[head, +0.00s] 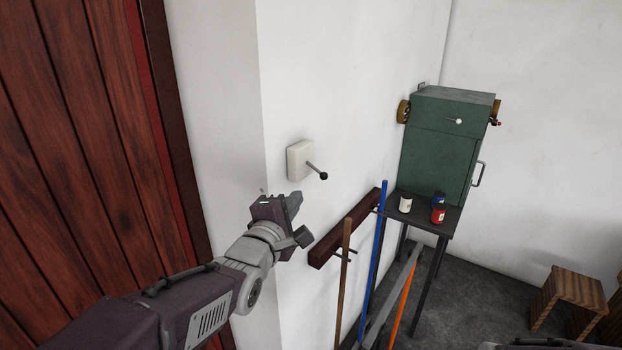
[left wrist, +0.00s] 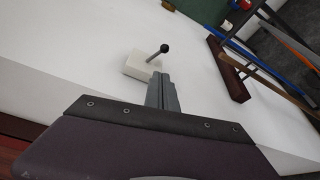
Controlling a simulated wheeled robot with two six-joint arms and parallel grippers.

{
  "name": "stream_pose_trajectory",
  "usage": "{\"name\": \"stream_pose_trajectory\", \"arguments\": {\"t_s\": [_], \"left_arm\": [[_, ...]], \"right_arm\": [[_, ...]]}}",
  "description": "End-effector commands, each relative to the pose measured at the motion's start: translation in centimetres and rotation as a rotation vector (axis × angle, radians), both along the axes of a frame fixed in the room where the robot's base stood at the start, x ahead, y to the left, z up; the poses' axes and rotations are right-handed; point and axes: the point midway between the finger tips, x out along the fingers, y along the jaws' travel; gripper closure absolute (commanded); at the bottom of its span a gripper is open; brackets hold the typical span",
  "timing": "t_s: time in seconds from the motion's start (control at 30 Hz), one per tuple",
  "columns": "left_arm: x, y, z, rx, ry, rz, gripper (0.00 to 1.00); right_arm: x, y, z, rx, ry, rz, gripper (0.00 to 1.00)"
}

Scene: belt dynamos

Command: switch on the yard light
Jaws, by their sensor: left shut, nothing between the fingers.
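The light switch is a cream wall box (head: 299,160) with a metal lever (head: 316,169) ending in a black ball knob. The lever sticks out from the white wall and slopes down to the right in the head view. My left gripper (head: 294,199) is just below the box, shut and empty. In the left wrist view the shut fingers (left wrist: 162,92) point toward the switch box (left wrist: 140,66), and the lever (left wrist: 158,52) stands just beyond their tips. Whether the fingers touch the box I cannot tell. My right gripper is not in view.
A wooden rack (head: 345,230) with long-handled tools is on the wall to the right, below the switch. A green cabinet (head: 436,150) stands on a dark table (head: 450,222) with small cans. A red-brown wooden door (head: 90,130) is at left. Wooden stools (head: 568,290) stand at lower right.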

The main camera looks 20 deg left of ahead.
Motion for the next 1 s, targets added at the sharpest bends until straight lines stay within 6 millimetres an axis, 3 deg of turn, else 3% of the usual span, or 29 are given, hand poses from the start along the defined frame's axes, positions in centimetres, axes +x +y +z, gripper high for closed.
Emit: {"name": "stream_pose_trajectory", "arguments": {"t_s": [0.23,0.5,0.7,1.0], "left_arm": [[1.1,0.0,-0.1,0.000,0.006,0.000,1.00],[6.3,-0.2,-0.2,0.000,0.007,-0.001,1.00],[9.2,-0.2,-0.5,0.000,0.004,0.000,1.00],[10.0,-0.3,-0.8,0.001,0.002,-0.001,1.00]], "right_arm": [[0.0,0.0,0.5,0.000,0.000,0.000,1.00],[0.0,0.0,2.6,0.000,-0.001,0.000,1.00],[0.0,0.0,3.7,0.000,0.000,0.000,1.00],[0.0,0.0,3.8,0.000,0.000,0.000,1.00]]}}
